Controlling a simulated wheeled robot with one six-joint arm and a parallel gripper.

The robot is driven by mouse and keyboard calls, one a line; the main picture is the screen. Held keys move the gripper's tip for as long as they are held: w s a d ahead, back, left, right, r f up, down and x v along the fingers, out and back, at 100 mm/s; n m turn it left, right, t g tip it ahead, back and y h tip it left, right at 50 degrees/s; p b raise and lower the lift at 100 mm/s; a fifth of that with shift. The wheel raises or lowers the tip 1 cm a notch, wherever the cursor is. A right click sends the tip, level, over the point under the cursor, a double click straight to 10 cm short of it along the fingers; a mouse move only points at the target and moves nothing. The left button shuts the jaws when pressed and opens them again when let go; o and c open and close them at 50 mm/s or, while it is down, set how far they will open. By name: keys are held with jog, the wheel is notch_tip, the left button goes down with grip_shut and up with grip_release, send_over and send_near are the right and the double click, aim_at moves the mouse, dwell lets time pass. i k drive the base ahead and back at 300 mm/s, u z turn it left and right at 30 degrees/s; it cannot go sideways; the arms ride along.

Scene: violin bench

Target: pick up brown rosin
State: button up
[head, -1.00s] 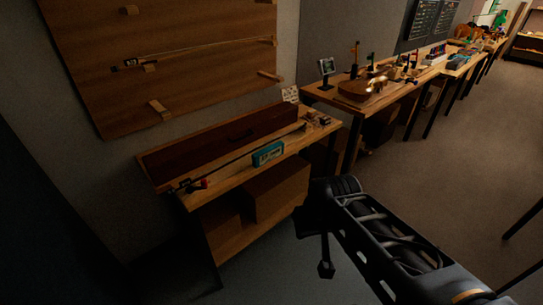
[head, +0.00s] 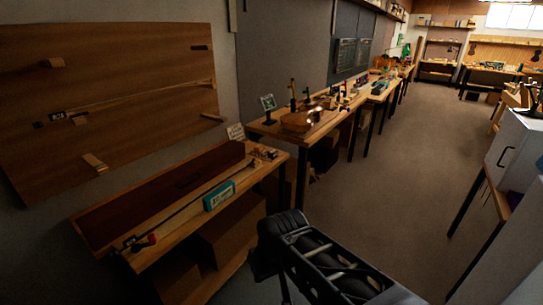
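Small brown and tan items (head: 265,153) sit at the far right end of the near wooden bench (head: 272,170). They are too small and dark to tell which, if any, is the brown rosin. My black arm with its gripper end (head: 268,262) is at the bottom middle of the head view, in front of the bench and apart from it. The fingers cannot be made out, so I cannot tell if they are open or shut. Nothing held can be seen.
The near bench carries a long dark case (head: 165,190), a bow (head: 180,212) and a teal box (head: 219,196). A longer bench with a violin (head: 298,121) stands beyond. A white cabinet (head: 515,150) is at right. The floor (head: 415,170) between is clear.

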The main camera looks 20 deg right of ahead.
aim_at(273, 154)
jog(key=z, duration=0.45)
jog(key=i, duration=1.75)
jog(key=u, duration=0.05)
